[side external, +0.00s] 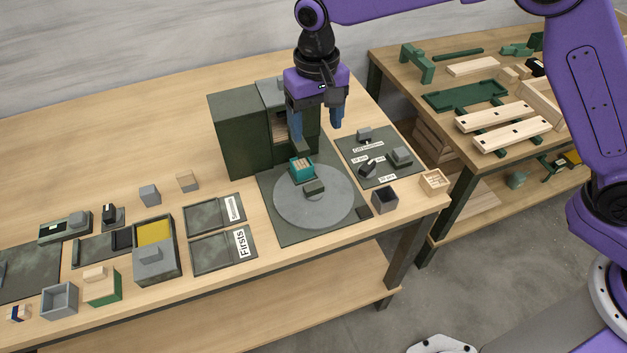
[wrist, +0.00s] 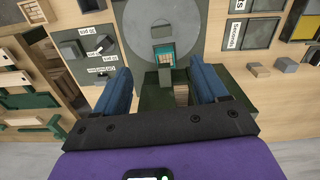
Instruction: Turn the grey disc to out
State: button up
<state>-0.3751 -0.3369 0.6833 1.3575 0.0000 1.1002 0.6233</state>
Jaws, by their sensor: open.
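The grey disc (side external: 318,207) lies flat on a dark green base plate (side external: 277,229). A dark raised block (side external: 314,187) sits on the disc near its middle. A small teal box with light-coloured contents (side external: 301,167) stands by the disc's rear edge. My gripper (side external: 316,132) is open and empty above the rear of the disc, apart from it. In the wrist view, the disc (wrist: 139,37) is beyond my open blue fingers (wrist: 160,72), and the teal box (wrist: 164,54) shows between them.
A dark green cabinet (side external: 240,137) stands close behind my gripper. A panel with small labels and blocks (side external: 378,174) lies right of the disc. Trays labelled "Firsts" (side external: 214,254) and "Seconds" (side external: 208,215) lie left. A grey open box (side external: 384,200) stands near the table edge.

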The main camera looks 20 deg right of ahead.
aim_at(314, 186)
jog(key=f, duration=1.7)
jog(key=shift+w+a+f, duration=0.15)
jog(key=shift+w+f, duration=0.1)
jog(key=shift+f, duration=0.15)
grip_shut()
